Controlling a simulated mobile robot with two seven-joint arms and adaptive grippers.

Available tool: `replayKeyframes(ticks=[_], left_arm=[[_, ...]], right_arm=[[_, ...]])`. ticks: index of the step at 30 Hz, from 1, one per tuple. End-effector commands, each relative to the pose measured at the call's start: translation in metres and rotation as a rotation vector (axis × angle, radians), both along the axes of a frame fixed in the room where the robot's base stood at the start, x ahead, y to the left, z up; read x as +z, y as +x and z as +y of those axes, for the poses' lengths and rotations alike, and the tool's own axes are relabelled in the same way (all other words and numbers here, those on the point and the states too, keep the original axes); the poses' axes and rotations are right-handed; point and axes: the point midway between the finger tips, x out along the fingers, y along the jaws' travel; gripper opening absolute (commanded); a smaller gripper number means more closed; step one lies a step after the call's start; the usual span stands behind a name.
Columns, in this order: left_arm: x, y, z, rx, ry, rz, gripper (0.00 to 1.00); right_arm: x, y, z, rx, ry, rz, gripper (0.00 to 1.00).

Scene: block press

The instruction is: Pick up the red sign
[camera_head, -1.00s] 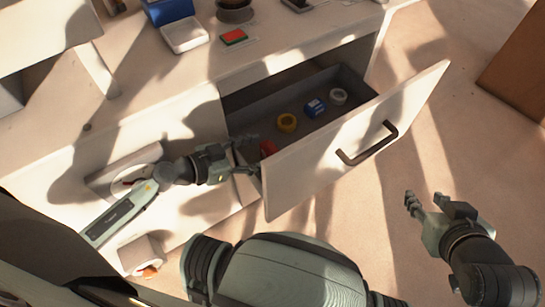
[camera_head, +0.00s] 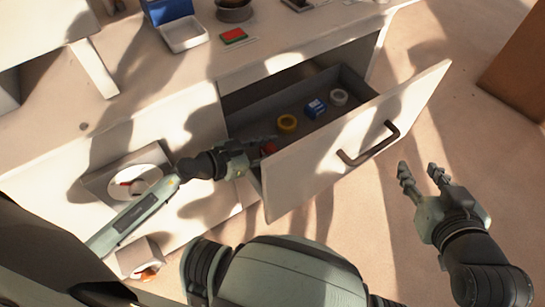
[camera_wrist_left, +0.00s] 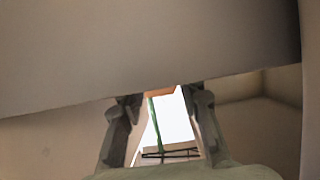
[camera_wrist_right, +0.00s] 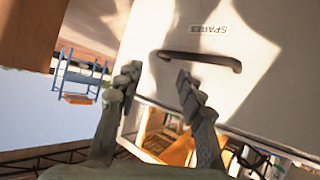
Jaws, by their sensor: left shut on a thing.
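The red sign (camera_head: 269,147) shows as a small red piece at the near left end of the open drawer, partly hidden by my left gripper. My left gripper (camera_head: 262,151) reaches over the drawer's left end and is shut on the red sign. In the left wrist view a small orange-red piece (camera_wrist_left: 160,91) shows between the fingertips (camera_wrist_left: 163,98); most of it is hidden by the pale panel. My right gripper (camera_head: 418,169) is open and empty, right of the drawer front; the right wrist view shows its fingers apart (camera_wrist_right: 158,76).
The drawer (camera_head: 355,140) also holds a yellow ring (camera_head: 287,122), a blue item (camera_head: 315,108) and a white ring (camera_head: 338,97). Its front has a dark handle (camera_wrist_right: 205,59) and a "SPARES" label (camera_wrist_right: 209,29). A red-and-green pad (camera_head: 233,36) lies on the counter (camera_head: 275,45).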

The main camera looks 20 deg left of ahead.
Motion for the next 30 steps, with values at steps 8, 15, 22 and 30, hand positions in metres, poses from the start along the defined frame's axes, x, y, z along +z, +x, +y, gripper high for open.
replayKeyframes(ticks=[8, 15, 22, 30], left_arm=[[0.000, 0.000, 0.000, 0.000, 0.000, 0.000, 0.00], [0.001, 0.000, 0.000, 0.000, 0.000, 0.000, 0.00], [0.005, 0.000, 0.000, 0.000, -0.001, -0.001, 0.00], [0.020, 0.000, 0.000, 0.001, 0.000, -0.002, 0.00]], right_arm=[[0.000, 0.000, 0.000, -0.001, 0.000, 0.000, 0.38], [-0.001, -0.001, 0.000, 0.001, -0.002, 0.006, 0.38], [-0.010, -0.007, -0.009, -0.016, -0.024, 0.063, 0.38], [-0.039, -0.036, -0.043, -0.077, -0.100, 0.266, 0.38]])
